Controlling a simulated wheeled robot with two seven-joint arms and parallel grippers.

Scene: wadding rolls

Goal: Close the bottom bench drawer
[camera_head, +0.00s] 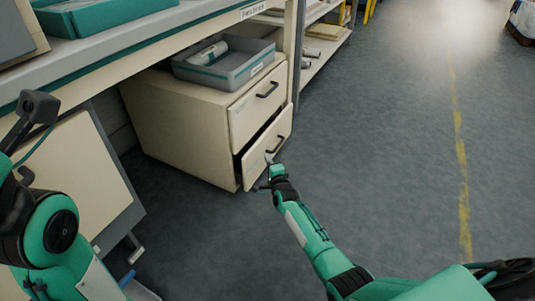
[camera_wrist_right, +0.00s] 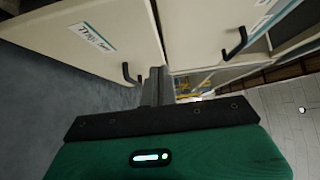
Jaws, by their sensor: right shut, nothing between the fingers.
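The bottom bench drawer (camera_head: 267,148) is in the cream drawer unit under the bench. It stands partly out, with a dark gap above its front. Its front with a dark handle also shows at the left of the right wrist view (camera_wrist_right: 95,38). My right gripper (camera_head: 269,163) is shut and empty at the drawer front, just below the handle; I cannot tell whether it touches. Its narrow closed fingers (camera_wrist_right: 156,78) show in the right wrist view beside the handle. My left arm is at the left edge of the head view, but its gripper is not seen.
The top drawer (camera_head: 258,103) is shut. A grey tray (camera_head: 225,72) with a white roll sits on the unit, beneath the bench top (camera_head: 150,30). A shelf rack (camera_head: 320,55) stands behind. The floor (camera_head: 385,130) to the right is clear.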

